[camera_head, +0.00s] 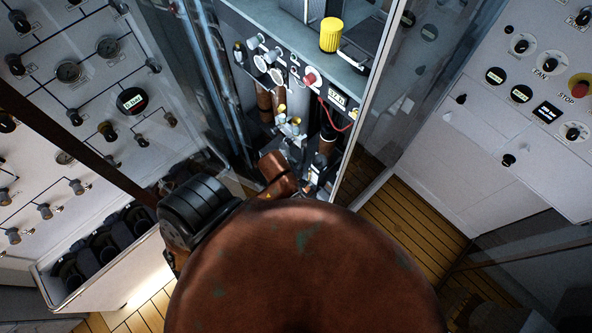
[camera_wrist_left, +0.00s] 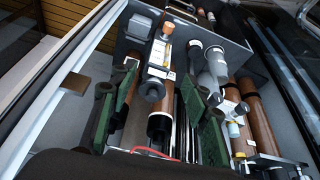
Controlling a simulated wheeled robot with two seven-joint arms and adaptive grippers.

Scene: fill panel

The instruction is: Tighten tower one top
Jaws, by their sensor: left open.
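My left gripper (camera_wrist_left: 162,80) is open, with its two green fingers spread on either side of a brown cylinder (camera_wrist_left: 160,126) with a pale band and grey and metal fittings (camera_wrist_left: 153,89) at its top. I cannot tell whether the fingers touch these fittings. More brown cylinders (camera_wrist_left: 262,110) stand to the right. I cannot tell which is tower one. In the head view, brown cylinders (camera_head: 264,101) show inside the open cabinet, and my left arm reaches toward them; its fingers are not clear there. My right gripper is in neither view.
A red wire (camera_head: 338,122) hangs below. Clear door panels flank the opening. A gauge panel (camera_head: 75,110) stands left and a control panel (camera_head: 530,100) right.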

